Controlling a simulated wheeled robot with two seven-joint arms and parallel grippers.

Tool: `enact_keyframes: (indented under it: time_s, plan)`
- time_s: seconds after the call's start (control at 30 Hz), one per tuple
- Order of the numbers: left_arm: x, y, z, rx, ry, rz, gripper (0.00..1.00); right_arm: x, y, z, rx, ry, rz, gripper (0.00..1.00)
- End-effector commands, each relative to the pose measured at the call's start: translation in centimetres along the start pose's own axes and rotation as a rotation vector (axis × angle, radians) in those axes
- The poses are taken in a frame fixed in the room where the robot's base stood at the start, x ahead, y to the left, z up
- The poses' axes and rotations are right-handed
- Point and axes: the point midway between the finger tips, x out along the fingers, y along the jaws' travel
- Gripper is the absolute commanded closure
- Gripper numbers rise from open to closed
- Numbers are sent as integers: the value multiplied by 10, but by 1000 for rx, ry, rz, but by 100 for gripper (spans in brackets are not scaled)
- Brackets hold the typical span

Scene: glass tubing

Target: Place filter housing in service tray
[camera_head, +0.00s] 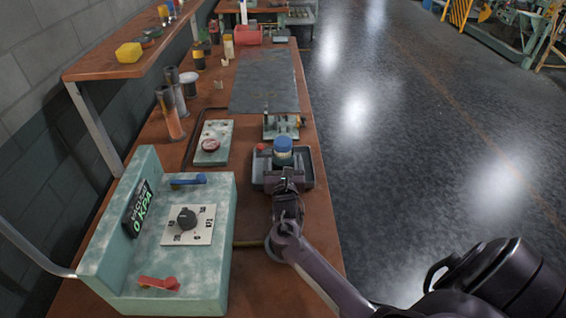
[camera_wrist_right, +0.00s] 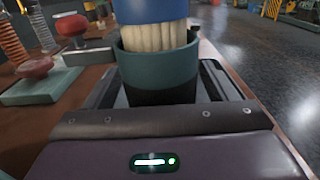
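The filter housing (camera_head: 283,152) has a blue cap, a pale pleated band and a dark teal cup. It stands upright over the dark grey service tray (camera_head: 307,178); whether its base rests on the tray floor is hidden. In the right wrist view the housing (camera_wrist_right: 158,60) is close, directly beyond my gripper body, its top cut off by the frame. My right gripper (camera_head: 287,176) is at the near side of the housing, over the tray. Its fingertips are not clearly seen, so I cannot tell whether they grip the cup. My left gripper is not in view.
A teal vacuum console (camera_head: 150,245) stands at the near left. A plate with a red button (camera_head: 211,145) lies left of the tray, and a small fixture (camera_head: 282,125) stands behind it. A dark mat (camera_head: 265,80) lies farther back. The bench's right edge is close to the tray.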

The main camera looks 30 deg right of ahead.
Motion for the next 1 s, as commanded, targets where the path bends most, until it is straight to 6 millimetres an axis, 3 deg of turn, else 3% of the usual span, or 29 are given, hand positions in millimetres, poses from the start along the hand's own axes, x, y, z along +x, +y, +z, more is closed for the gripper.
enact_keyframes:
  time_s: [0.37, 0.8, 1.0]
  plan:
    - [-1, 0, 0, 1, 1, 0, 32, -3, 0, 2, 0, 2, 0, 20]
    - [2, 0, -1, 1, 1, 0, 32, -89, 0, 2, -1, 2, 2, 20]
    - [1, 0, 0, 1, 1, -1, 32, -114, 0, 3, 0, 0, 0, 20]
